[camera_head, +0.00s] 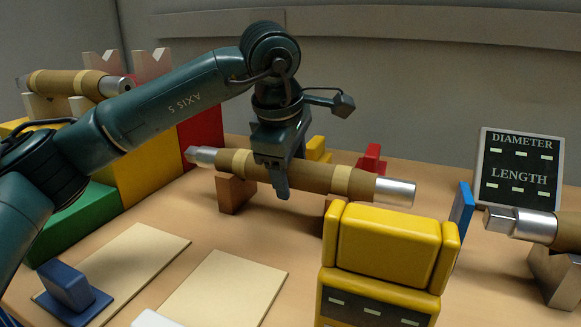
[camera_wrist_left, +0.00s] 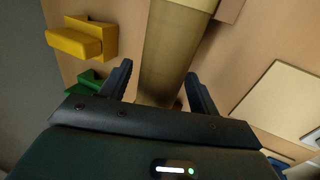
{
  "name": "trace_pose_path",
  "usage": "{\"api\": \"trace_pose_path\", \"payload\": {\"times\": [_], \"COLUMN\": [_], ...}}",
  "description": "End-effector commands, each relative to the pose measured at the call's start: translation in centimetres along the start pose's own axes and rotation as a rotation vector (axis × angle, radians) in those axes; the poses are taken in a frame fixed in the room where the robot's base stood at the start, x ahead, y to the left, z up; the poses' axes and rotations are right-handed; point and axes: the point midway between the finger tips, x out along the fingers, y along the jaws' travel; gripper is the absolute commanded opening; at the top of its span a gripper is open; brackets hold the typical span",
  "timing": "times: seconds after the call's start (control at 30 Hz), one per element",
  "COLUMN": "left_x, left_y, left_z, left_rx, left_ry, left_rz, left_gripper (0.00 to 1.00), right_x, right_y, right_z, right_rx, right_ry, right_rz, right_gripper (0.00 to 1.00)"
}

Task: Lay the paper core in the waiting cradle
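A brown paper core (camera_head: 312,177) with pale bands and metal ends lies across the middle of the table. A wooden block (camera_head: 236,194) stands under its left part, apparently bearing it. My left gripper (camera_head: 280,182) is over the core's middle with its fingers pointing down. In the left wrist view the core (camera_wrist_left: 172,50) runs between the two fingers (camera_wrist_left: 158,78), which stand apart with some gap on the left side. Similar cores lie at the back left (camera_head: 65,83) and far right (camera_head: 565,229), on wooden supports (camera_head: 556,276). My right gripper is out of view.
A yellow block-shaped machine (camera_head: 388,240) stands in front of the core's right end. A sign reading DIAMETER and LENGTH (camera_head: 518,168) stands behind right. Pale boards (camera_head: 225,290) and a blue piece (camera_head: 68,288) lie front left. Green and yellow blocks (camera_head: 75,222) stand left.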

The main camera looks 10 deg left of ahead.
Motion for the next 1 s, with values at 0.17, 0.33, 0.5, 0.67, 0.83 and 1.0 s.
{"api": "trace_pose_path", "payload": {"times": [0.17,0.33,0.5,0.67,0.83,1.0], "left_x": [0.1,0.3,-1.4,-5.0,-8.9,-11.7], "left_y": [-0.1,-0.2,0.0,0.1,0.1,0.1], "left_z": [0.0,0.0,0.0,0.0,0.0,0.0], "left_rx": [0.0,0.001,0.0,0.0,0.0,0.0], "left_ry": [0.001,0.002,0.0,0.001,0.001,0.001], "left_rz": [-0.003,-0.008,-0.003,0.0,0.0,-0.001], "left_gripper": [0.7,0.7,0.7,0.7,0.7,0.7], "right_x": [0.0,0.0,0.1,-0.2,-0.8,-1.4], "right_y": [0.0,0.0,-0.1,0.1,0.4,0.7], "right_z": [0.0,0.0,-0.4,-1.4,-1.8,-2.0], "right_rx": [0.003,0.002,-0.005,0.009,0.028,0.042], "right_ry": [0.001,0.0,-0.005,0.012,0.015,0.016], "right_rz": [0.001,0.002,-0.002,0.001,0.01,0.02], "right_gripper": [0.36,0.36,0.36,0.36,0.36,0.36]}}
